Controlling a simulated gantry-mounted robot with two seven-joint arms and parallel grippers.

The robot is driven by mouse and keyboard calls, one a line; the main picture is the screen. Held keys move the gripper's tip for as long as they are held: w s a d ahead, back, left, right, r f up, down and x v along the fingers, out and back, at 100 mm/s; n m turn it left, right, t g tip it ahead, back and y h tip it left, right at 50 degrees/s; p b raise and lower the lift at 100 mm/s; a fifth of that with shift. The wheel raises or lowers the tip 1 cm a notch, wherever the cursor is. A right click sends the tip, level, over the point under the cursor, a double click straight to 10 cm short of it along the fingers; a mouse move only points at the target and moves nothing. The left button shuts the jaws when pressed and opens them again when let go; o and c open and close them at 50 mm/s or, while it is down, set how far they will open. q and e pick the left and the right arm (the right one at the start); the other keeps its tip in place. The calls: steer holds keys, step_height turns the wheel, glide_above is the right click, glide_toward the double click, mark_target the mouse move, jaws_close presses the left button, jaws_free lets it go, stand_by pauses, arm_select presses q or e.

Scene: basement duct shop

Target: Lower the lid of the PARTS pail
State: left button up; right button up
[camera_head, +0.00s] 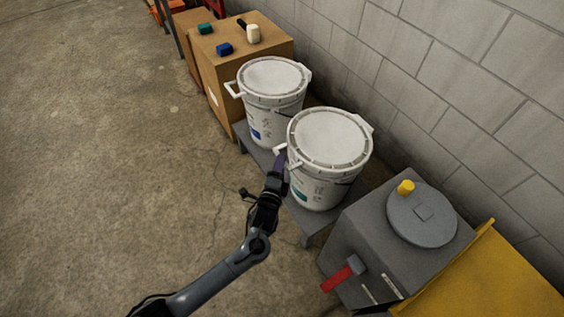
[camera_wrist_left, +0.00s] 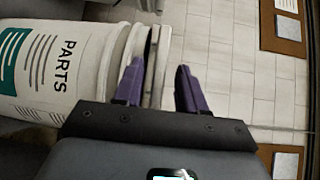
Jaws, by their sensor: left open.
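The PARTS pail (camera_head: 318,190) is white with a teal label and is the nearer of two pails on a low grey stand. Its round white lid (camera_head: 330,137) lies over the mouth, looking level or nearly so. In the left wrist view the pail (camera_wrist_left: 62,62) appears on its side, with a thin dark gap by the lid (camera_wrist_left: 160,62); I cannot tell whether the lid is fully seated. My left gripper (camera_head: 281,158) is at the pail's left side near the rim. Its purple fingers (camera_wrist_left: 158,88) are open, with the lid's edge appearing between them. My right gripper is not in view.
A second white pail (camera_head: 270,110) with a blue label stands just behind. A cardboard box (camera_head: 262,52) with small items is farther back. A block wall (camera_head: 400,75) runs behind; the left floor is clear.

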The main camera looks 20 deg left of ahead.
arm_select(q)
steer(key=shift+w+a+b, duration=0.2)
steer(key=shift+w+b, duration=0.3)
steer(key=shift+w, duration=1)
steer(key=shift+f, duration=0.1)
steer(key=shift+c, duration=0.3)
jaws_close()
